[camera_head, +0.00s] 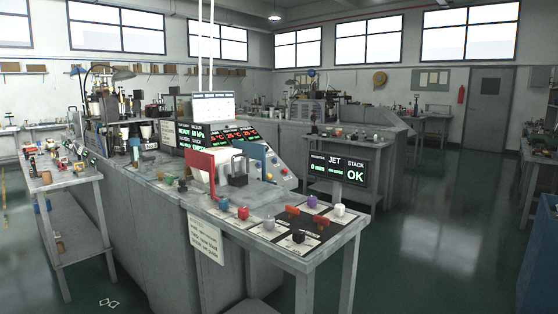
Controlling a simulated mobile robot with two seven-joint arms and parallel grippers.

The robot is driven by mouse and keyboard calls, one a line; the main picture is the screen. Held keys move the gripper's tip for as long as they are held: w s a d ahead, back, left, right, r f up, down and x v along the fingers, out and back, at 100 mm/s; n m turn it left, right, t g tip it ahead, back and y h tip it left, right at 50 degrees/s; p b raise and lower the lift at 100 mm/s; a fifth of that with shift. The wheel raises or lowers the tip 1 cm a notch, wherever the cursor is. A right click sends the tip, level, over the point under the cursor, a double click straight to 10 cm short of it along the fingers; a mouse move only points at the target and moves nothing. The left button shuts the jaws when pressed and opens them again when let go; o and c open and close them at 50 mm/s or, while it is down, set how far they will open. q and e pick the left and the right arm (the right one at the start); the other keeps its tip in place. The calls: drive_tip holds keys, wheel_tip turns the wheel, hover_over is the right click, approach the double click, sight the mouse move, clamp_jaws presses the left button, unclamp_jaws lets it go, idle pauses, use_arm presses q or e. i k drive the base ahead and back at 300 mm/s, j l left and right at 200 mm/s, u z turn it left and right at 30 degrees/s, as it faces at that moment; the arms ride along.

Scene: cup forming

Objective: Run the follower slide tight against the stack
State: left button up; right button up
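On the near bench top, a red upright plate (199,167) stands beside a pale rounded form (222,166), which may be the cup stack. A dark block with a loop handle (238,173) stands to the right of the pale form and may be the follower slide. From this view I cannot tell whether the block touches the pale form. Neither of my grippers is in view.
The near bench (268,228) carries several coloured knobs and small blocks on its front corner. A sloped control panel (274,166) and lit green screens (198,137) stand behind. A side table (62,179) is at left. The floor (440,230) at right is clear.

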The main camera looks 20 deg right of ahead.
sight(237, 168)
drive_tip(key=i+j+z, duration=0.25)
drive_tip(key=z, duration=0.25)
drive_tip(key=i+j+z, duration=0.2)
drive_tip(key=j+z, duration=0.15)
drive_tip(key=z, duration=0.15)
drive_tip(key=i+j+z, duration=0.1)
drive_tip(key=j+z, duration=0.15)
drive_tip(key=j, duration=0.15)
drive_tip(key=i+j+z, duration=0.1)
drive_tip(key=j+z, duration=0.15)
drive_tip(key=j, duration=0.15)
drive_tip(key=j+z, duration=0.45)
drive_tip(key=j, duration=1.4)
drive_tip(key=i+j, duration=0.1)
drive_tip(key=j, duration=2)
